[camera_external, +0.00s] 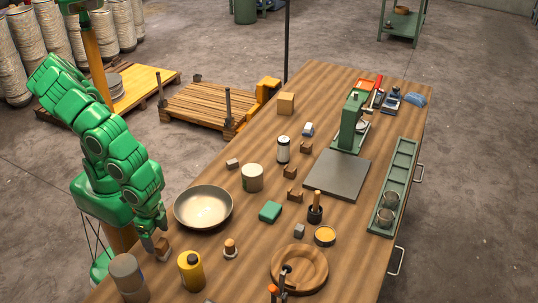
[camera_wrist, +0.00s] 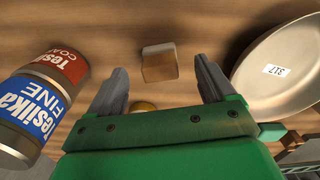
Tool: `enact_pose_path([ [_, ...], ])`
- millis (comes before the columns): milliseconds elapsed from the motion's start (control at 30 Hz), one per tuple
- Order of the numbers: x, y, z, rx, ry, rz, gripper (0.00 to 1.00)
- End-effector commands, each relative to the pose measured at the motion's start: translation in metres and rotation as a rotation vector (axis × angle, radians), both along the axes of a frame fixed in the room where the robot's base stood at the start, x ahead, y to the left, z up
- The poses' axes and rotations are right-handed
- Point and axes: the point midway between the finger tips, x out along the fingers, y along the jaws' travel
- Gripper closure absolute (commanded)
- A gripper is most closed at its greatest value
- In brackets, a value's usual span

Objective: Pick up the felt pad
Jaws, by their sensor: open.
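A small tan block with a darker brown side, which looks like the felt pad (camera_wrist: 159,66), lies on the wooden bench ahead of my fingers in the wrist view. In the external view a small brown block (camera_external: 164,249) shows close beside my fingertips, partly hidden by them. My gripper (camera_external: 154,239) is low over the bench's near left side. In the wrist view my gripper (camera_wrist: 160,88) is open with nothing between its fingers. The block sits beyond the gap between the fingertips, apart from them.
A shallow metal bowl (camera_external: 203,208) is close on one side; its label shows in the wrist view (camera_wrist: 275,70). Labelled cans (camera_wrist: 35,100) stand on the other side. A yellow container (camera_external: 190,271) is nearby. Several blocks and a green block (camera_external: 270,211) lie further along the bench.

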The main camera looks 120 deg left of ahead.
Motion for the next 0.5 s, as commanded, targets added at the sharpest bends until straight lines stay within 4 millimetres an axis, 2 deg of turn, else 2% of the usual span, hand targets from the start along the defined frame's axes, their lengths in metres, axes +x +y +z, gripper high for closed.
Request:
enact_pose_path([
  [267,0.004,0.0,-0.013,0.0,0.002,0.002,0.17],
  [500,0.011,0.0,-0.038,0.0,0.003,0.002,0.17],
])
